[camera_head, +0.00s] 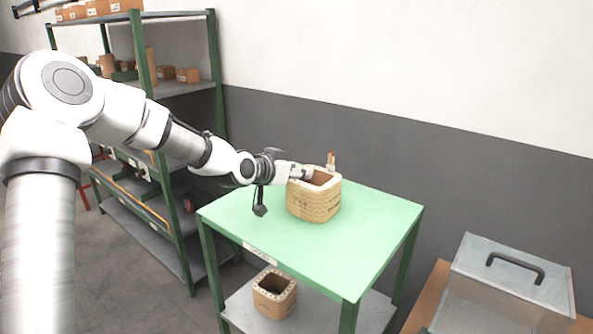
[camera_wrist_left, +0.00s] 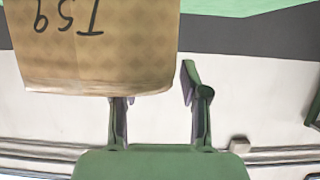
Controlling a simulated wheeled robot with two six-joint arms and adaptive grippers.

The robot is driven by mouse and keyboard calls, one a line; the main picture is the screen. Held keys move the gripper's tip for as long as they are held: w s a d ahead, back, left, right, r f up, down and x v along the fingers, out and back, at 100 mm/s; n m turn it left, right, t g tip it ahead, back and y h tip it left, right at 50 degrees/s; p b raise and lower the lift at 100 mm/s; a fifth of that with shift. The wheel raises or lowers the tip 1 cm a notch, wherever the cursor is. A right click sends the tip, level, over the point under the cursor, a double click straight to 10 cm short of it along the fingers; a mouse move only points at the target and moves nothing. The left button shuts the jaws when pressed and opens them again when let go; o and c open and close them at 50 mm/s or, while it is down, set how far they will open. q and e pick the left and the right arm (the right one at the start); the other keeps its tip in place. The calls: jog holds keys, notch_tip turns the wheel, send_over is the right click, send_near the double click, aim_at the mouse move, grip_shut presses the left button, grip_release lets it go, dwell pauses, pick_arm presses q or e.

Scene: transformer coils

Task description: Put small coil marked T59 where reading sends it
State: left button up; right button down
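A tan, square, hollow coil (camera_head: 314,204) stands upright on the green table top (camera_head: 375,225); its writing is too small to read in the head view. In the left wrist view, a tan coil (camera_wrist_left: 95,55) fills the upper left, with T59 upside down on its face. My left gripper (camera_head: 307,173) is at the upper left rim of the table coil. In the left wrist view my left gripper (camera_wrist_left: 158,95) has its fingers spread; one finger's tip is hidden behind the coil and the other stands clear to the right. My right gripper is not in view.
Another coil (camera_head: 274,293) stands on the table's lower grey shelf (camera_head: 325,310). A green-framed rack (camera_head: 180,88) with boxes is at the left. A clear box with a black handle (camera_head: 515,267) is at the lower right. The table's right side is free.

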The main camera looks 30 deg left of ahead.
pick_arm(q)
jog(key=shift+a, duration=0.1)
jog(key=shift+s+r, duration=0.1)
jog(key=shift+s, duration=0.2)
jog(key=d+p+v, duration=0.1)
jog(key=p+v, duration=0.8)
jog(key=v, duration=0.2)
jog(key=shift+a, duration=0.45)
